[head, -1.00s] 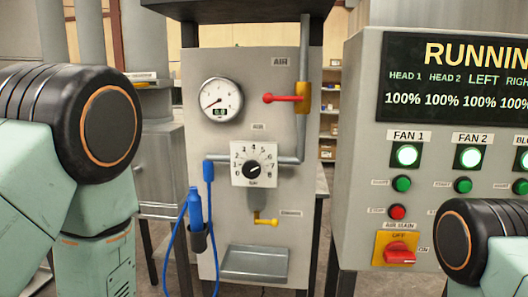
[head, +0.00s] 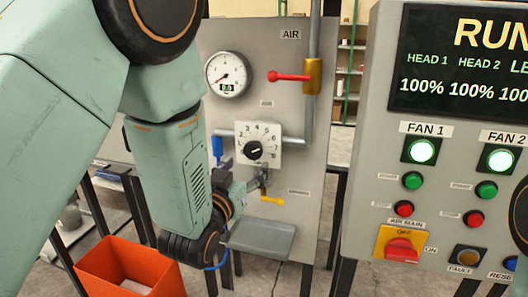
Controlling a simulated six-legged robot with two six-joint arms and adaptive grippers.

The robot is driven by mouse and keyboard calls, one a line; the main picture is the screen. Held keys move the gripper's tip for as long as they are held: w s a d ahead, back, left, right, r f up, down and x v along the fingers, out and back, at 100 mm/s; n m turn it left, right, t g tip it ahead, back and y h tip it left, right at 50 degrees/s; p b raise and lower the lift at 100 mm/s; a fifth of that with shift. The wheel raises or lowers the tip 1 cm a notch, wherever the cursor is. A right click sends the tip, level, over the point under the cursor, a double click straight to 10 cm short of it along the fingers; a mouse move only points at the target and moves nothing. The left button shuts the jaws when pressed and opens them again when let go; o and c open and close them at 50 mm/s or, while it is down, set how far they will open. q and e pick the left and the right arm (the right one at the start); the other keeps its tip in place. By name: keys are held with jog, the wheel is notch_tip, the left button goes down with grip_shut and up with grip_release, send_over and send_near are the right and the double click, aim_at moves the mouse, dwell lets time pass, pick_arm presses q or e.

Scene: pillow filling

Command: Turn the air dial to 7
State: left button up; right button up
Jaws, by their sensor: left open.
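My left gripper (head: 244,174) is open and empty, just below and left of the dial, in front of the panel. It looks apart from the knob. Its wrist hides part of the panel's lower left. My right gripper is not in view.
A round gauge (head: 227,74) sits above left of the dial. A red-handled valve (head: 289,77) is above right, a yellow valve (head: 272,201) below. A grey tray (head: 262,240) juts out underneath. A control console (head: 366,150) stands right, an orange bin (head: 107,262) lower left.

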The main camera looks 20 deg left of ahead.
aim_at(252, 152)
pick_arm(q)
jog(key=w+p, duration=0.1)
jog(key=w, duration=0.5)
jog(key=shift+w+a+r, duration=0.1)
jog(key=shift+w+a, duration=0.05)
jog(key=shift+w, duration=0.1)
jog(key=shift+w+a, duration=0.15)
jog(key=shift+w, duration=0.15)
jog(key=shift+w+a, duration=0.1)
jog(key=shift+a, duration=0.3)
jog(key=shift+s, duration=0.35)
jog(key=shift+s+d+r, duration=0.1)
jog(key=shift+d+r, duration=0.05)
jog(key=shift+d, duration=0.05)
jog(key=shift+w+d, duration=0.25)
jog(key=shift+d, duration=0.1)
jog(key=shift+c, duration=1.3)
jog(key=shift+w+f, duration=0.15)
jog(key=shift+f, duration=0.05)
jog(key=shift+c, duration=0.8)
jog(key=shift+a, duration=0.35)
jog(key=c, duration=0.3)
jog(key=shift+d, duration=0.2)
jog(key=c, duration=0.4)
jog(key=shift+a, duration=0.1)
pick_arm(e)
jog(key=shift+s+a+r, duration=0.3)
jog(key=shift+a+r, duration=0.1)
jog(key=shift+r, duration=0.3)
